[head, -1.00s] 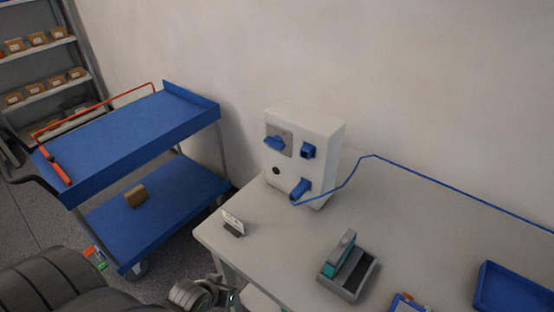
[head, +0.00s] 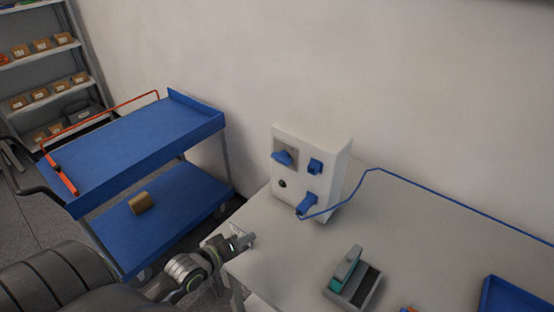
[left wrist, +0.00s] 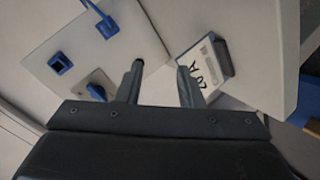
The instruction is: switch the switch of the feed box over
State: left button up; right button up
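The feed box (head: 325,185) is a white upright box on the table against the wall; its face also shows in the left wrist view (left wrist: 85,50). Its blue switch (head: 284,157) is a lever on a grey plate, at the upper left of the face; the lever also shows in the left wrist view (left wrist: 96,92). My left gripper (head: 246,241) is by the table's left corner, in front of and below the box, apart from the switch. In the left wrist view its two fingers (left wrist: 160,68) are spread with nothing between them. My right gripper is out of view.
A blue plug (head: 307,204) with a blue cable sits low on the box, below a blue socket (head: 315,167). A label card (left wrist: 196,65) stands close to my left fingers. A grey holder (head: 352,290) and blue tray (head: 515,294) are at right. A blue cart (head: 140,140) stands left.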

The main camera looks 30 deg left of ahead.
aim_at(279, 161)
pick_arm(q)
jog(key=w+a+r+n+t+p, duration=0.1)
jog(key=w+a+r+n+t, duration=0.1)
jog(key=r+n+t, duration=0.3)
jog(key=w+a+r+n, duration=0.2)
jog(key=w+r, duration=0.1)
jog(key=r, duration=0.3)
jog(key=w+b, duration=0.1)
jog(key=w, duration=0.4)
jog(key=w+b, duration=0.1)
jog(key=w, duration=0.5)
jog(key=w+d+b, duration=0.1)
jog(key=w+b, duration=0.1)
jog(key=w, duration=0.3)
jog(key=shift+w, duration=0.35)
grip_shut()
